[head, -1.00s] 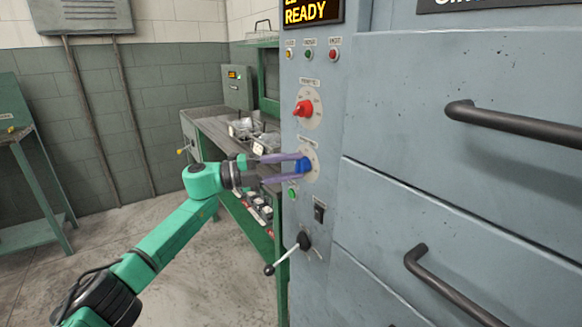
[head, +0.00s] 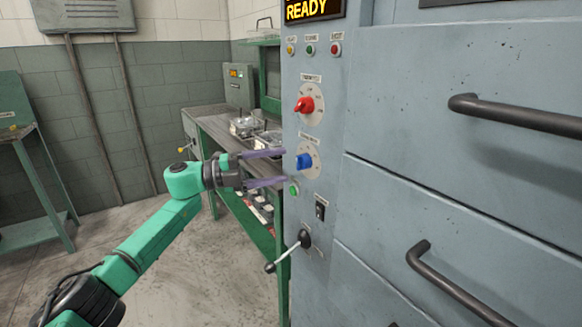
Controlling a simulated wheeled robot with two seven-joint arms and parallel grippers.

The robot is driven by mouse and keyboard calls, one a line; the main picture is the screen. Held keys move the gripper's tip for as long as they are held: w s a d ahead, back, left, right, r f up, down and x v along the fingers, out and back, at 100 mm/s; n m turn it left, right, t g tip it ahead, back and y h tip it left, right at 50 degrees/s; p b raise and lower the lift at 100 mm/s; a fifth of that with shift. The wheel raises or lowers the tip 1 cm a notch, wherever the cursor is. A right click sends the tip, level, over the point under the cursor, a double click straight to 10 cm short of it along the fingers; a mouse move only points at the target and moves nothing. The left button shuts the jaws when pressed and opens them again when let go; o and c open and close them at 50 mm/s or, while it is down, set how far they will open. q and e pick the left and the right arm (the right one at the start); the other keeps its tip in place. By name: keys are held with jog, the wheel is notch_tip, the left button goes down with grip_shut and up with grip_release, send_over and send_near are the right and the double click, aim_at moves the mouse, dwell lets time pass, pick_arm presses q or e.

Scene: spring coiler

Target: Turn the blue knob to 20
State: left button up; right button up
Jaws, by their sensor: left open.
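The blue knob (head: 304,161) sits on a pale round dial on the narrow front panel of the grey machine, below a red knob (head: 304,105). The dial's marks are too small to read. My left gripper (head: 283,168) is open, its two purple fingers pointing right toward the blue knob. The fingertips are spread above and below the knob's height and stop a little left of it, seemingly not touching it. My right gripper is not in view.
A green button (head: 294,190), a black switch (head: 320,208) and a lever with a ball end (head: 288,251) lie below the knob. Large drawer handles (head: 510,115) stick out at right. A workbench (head: 215,125) stands behind my left arm. Open floor lies at lower left.

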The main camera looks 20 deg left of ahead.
pick_arm(q)
jog(key=b+v, duration=0.1)
jog(key=v, duration=0.9)
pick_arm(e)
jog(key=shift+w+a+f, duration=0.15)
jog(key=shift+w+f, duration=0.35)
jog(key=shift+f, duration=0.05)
pick_arm(q)
jog(key=shift+s+a, duration=0.1)
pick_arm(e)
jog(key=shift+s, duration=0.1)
